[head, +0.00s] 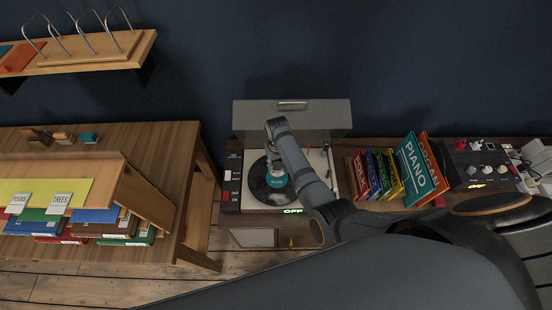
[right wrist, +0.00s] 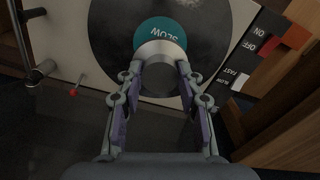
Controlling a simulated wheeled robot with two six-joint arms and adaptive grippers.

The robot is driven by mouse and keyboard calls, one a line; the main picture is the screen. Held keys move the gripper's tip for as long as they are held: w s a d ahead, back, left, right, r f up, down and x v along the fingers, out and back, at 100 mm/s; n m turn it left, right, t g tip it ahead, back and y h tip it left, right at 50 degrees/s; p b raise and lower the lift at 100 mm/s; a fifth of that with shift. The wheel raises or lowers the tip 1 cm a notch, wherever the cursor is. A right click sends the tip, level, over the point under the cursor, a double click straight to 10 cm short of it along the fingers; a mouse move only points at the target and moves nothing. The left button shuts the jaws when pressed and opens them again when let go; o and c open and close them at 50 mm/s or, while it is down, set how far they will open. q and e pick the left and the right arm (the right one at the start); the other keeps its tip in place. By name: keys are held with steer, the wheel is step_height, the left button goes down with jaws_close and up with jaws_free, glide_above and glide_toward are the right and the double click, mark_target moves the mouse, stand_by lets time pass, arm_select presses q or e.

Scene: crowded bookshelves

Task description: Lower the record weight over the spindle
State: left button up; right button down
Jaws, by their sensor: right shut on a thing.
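The record weight (right wrist: 160,52) is a silvery round piece with a dark face, held between the fingertips of my right gripper (right wrist: 160,72). In the head view my right gripper (head: 274,168) points down over the turntable (head: 318,172). A black record (head: 262,196) lies on the platter, with a teal label (right wrist: 160,31) reading SLOW, partly covered by the weight. The spindle is hidden behind the weight and gripper. I cannot tell whether the weight touches the label. My left gripper is not in view.
The tonearm (right wrist: 39,72) is beside the record. The raised lid (head: 250,117) stands behind the turntable. Labelled switches (head: 228,176) line its left side. Upright colored sleeves (head: 384,172) stand to the right. A green OFF display (head: 293,211) is at the front.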

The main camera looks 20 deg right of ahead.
steer(key=shift+s+f, duration=0.1)
steer(key=shift+f, duration=0.1)
steer(key=shift+f+b, duration=0.35)
steer(key=shift+b, duration=0.05)
steer(key=f+b, duration=0.1)
steer(key=w+f+b, duration=0.1)
steer(key=f+b, duration=0.1)
steer(key=shift+f, duration=0.2)
steer(key=shift+s+f+b, duration=0.2)
steer(key=shift+f+b, duration=0.5)
steer(key=shift+f, duration=0.1)
steer(key=shift+w+f, duration=0.1)
steer(key=shift+f, duration=0.15)
steer(key=c, duration=0.8)
jaws_free()
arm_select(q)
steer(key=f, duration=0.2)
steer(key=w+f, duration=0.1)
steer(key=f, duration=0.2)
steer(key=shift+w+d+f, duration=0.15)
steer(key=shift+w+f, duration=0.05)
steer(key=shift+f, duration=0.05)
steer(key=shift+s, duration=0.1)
